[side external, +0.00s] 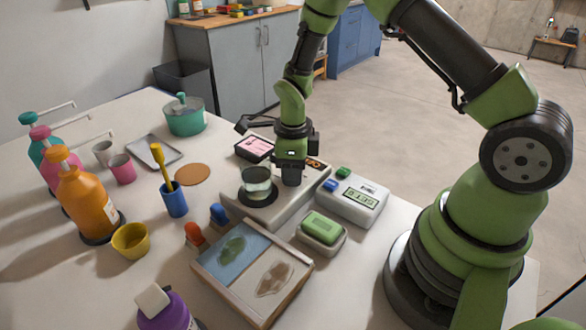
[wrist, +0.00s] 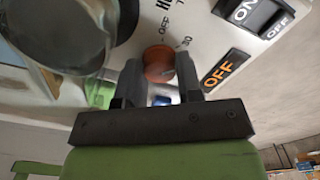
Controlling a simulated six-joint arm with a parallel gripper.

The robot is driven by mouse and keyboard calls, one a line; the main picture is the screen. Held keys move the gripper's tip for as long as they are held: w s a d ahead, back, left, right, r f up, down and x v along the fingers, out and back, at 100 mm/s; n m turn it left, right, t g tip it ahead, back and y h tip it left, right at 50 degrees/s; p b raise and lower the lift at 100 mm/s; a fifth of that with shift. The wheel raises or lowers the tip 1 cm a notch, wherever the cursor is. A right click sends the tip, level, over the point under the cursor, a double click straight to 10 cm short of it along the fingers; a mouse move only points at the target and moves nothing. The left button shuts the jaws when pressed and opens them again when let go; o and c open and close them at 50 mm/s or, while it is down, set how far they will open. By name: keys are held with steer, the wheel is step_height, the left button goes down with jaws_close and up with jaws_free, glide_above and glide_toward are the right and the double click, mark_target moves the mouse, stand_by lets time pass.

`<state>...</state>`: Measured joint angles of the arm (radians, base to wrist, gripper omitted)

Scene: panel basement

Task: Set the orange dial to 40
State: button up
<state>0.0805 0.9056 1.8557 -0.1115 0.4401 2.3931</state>
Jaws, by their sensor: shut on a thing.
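The orange dial (wrist: 158,62) sits on the white face of the hot plate in the wrist view. My gripper (wrist: 160,74) has one finger on each side of it and is shut on it. Beside the dial are printed "OFF" and "30" marks; which mark it points to is too unclear to tell. In the side view, my gripper (side external: 291,180) reaches down to the hot plate (side external: 232,216), hiding the dial. A glass beaker (side external: 256,184) stands on the plate's dark round top and also shows blurred in the wrist view (wrist: 68,50).
A black ON/OFF switch (wrist: 250,14) and an orange OFF label (wrist: 226,70) lie close to the dial. A white device with a display (side external: 355,201), a green block in a dish (side external: 321,230) and a two-part tray (side external: 253,268) surround the plate.

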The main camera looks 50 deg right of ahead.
steer(key=shift+m, duration=0.6)
steer(key=o, duration=0.9)
step_height(320, 180, up, 10)
